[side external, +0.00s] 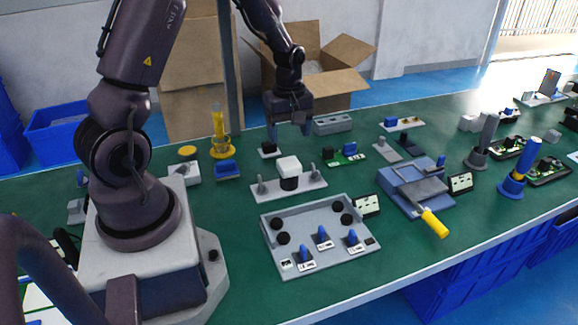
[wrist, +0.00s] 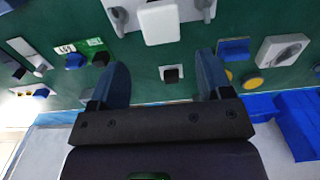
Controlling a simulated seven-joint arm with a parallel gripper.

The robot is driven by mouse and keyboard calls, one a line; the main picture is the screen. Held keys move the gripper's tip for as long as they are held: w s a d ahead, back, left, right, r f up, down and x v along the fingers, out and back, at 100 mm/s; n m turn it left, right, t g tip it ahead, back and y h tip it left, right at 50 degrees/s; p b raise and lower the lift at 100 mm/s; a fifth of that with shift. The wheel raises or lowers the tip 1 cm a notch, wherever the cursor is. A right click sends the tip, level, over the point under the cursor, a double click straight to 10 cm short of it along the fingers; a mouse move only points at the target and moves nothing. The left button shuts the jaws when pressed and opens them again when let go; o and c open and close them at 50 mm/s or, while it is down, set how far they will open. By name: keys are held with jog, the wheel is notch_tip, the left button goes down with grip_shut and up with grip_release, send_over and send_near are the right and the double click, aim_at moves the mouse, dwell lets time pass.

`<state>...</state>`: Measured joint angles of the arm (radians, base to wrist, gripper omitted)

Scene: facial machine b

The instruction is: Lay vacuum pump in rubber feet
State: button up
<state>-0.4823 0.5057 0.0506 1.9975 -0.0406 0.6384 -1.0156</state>
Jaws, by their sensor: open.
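A block with a white top and black lower body (side external: 289,168), which looks like the vacuum pump, stands on a grey plate (side external: 262,196) between two grey posts. Its white top also shows in the wrist view (wrist: 158,22). The rubber feet appear to be the black round pads, such as this one (side external: 283,238), near the corners of a grey tray (side external: 320,274) in front of the pump. My gripper (side external: 291,133) is open and empty, above and behind the pump. In the wrist view its fingers (wrist: 163,68) are wide apart, with the white top beyond them.
The tray also holds several blue-topped parts (side external: 323,237). A small black block (side external: 268,146) sits behind the pump, and a green board (side external: 344,155) lies to its right. A blue fixture with a yellow handle (side external: 434,224) stands right of the tray. Bare green table lies left of the tray.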

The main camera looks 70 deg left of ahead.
aim_at(289, 162)
notch_tip(289, 162, down, 8)
jog(key=shift+f, duration=0.2)
dwell(0.3)
jog(key=c, duration=0.6)
jog(key=shift+r, duration=3.55)
jog(key=shift+c, duration=0.2)
